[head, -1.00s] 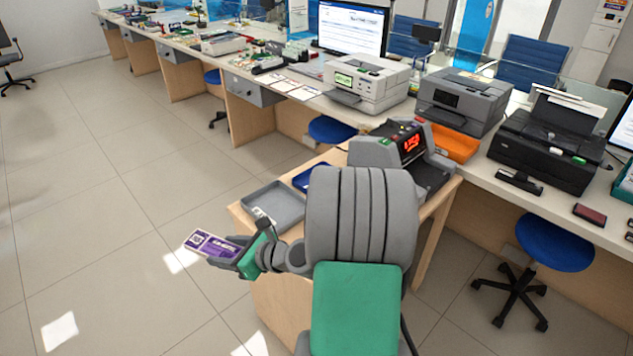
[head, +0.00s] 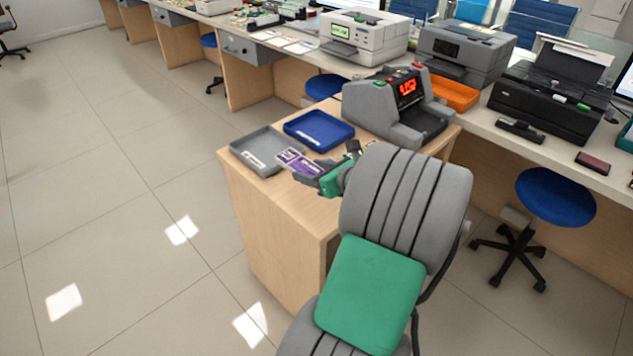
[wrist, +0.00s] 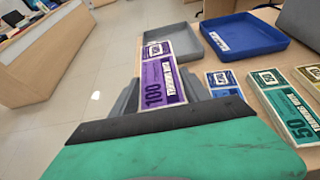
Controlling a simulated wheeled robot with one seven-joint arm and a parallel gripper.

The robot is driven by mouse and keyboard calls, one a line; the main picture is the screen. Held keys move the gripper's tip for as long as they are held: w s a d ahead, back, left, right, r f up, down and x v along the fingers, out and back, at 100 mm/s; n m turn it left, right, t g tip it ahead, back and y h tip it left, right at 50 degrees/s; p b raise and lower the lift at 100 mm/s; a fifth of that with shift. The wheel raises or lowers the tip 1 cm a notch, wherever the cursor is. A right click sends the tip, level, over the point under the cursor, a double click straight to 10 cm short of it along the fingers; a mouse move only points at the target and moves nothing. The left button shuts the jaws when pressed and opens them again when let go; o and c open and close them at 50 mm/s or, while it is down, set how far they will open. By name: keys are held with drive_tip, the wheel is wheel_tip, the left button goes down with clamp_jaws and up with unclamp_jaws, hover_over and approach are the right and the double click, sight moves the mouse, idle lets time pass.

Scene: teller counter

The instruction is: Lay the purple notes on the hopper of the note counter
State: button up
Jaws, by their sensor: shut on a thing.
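My gripper (head: 316,172) is shut on the purple notes (head: 297,161), which stick out from its fingers over the wooden side table. The wrist view shows the purple notes (wrist: 161,78) printed with 100, gripped at their near end. The note counter (head: 397,105) is a grey machine with a lit red display, standing on the same table to the right of and beyond my gripper. Its dark tray (head: 425,122) faces right. I cannot clearly make out the hopper from here.
A grey tray (head: 237,146) and a blue tray (head: 345,131) lie on the table (head: 270,215). In the wrist view, green notes (wrist: 285,104) and bluish notes (wrist: 222,84) lie right of the purple notes. An orange tray (head: 455,96) is behind the counter.

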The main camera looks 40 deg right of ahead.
drive_tip(key=b, duration=0.1)
hover_over(310, 190)
wheel_tip(310, 190, down, 5)
drive_tip(key=shift+w, duration=0.15)
drive_tip(key=shift+f+b, duration=0.35)
drive_tip(key=shift+f, duration=0.85)
drive_tip(key=shift+f, duration=0.15)
drive_tip(key=o, duration=1.4)
drive_tip(key=shift+f, duration=0.15)
drive_tip(key=shift+o, duration=0.2)
